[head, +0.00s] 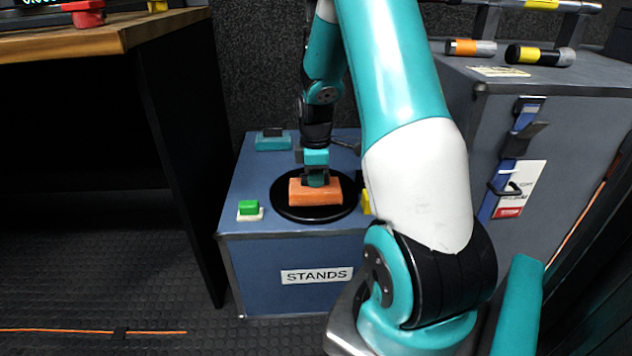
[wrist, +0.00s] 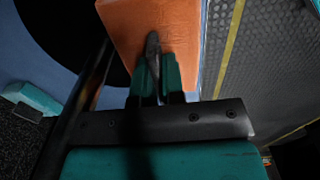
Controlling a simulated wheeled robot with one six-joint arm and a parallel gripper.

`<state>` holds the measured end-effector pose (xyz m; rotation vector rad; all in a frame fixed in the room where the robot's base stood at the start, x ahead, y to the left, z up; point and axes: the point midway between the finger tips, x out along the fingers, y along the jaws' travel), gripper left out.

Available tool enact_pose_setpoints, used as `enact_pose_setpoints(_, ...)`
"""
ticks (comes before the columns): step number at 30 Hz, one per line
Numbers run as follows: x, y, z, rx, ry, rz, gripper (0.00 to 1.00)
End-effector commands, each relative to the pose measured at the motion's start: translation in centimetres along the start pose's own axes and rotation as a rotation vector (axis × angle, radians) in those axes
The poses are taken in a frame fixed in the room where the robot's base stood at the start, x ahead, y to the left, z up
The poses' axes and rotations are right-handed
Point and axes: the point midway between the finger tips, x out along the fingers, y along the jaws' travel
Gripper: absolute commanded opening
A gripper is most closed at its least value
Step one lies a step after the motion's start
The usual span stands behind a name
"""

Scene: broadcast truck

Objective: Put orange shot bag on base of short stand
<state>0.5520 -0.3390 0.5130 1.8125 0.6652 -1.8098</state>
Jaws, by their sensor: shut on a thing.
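The orange shot bag (head: 315,192) lies level over the round black base (head: 322,214) of a stand on top of a blue case. My gripper (head: 316,180) points down and is shut on the bag from above. In the wrist view the bag (wrist: 170,30) is between the fingers (wrist: 157,75), and part of the black base (wrist: 60,30) shows to the left. A dark pole-like bar (wrist: 88,85) runs beside the fingers. I cannot tell whether the bag touches the base or hangs just above it. The stand's pole is not clear in the head view.
The blue case (head: 255,255) is labelled STANDS. A teal block (head: 273,143), a green-and-white item (head: 249,209) and a yellow item (head: 366,203) sit around the base. A taller grey case (head: 560,110) stands right, and a wooden-topped desk (head: 100,40) left.

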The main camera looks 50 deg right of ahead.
Motion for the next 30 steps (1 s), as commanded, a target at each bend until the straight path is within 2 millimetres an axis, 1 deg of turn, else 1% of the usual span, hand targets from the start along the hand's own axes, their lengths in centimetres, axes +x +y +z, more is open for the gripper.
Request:
enact_pose_setpoints(1,1.4,-0.1,0.0,-0.001,0.0,-0.003,0.0)
enact_pose_setpoints(4,2.6,-0.1,0.0,-0.001,0.0,-0.001,0.0)
enact_pose_setpoints(16,2.9,-0.1,0.0,-0.001,0.0,-0.001,0.0)
enact_pose_setpoints(17,3.0,-0.2,0.0,-0.001,0.0,-0.003,0.14)
enact_pose_setpoints(18,2.9,-0.2,0.0,-0.001,0.0,-0.003,0.23)
enact_pose_setpoints(19,2.9,-0.2,0.0,-0.001,0.0,-0.003,0.3)
enact_pose_setpoints(20,2.9,-0.2,0.0,-0.001,0.0,-0.003,0.35)
enact_pose_setpoints(27,2.9,-0.2,0.0,-0.001,0.0,-0.002,0.35)
enact_pose_setpoints(30,2.6,-0.1,0.0,-0.001,0.0,-0.001,0.35)
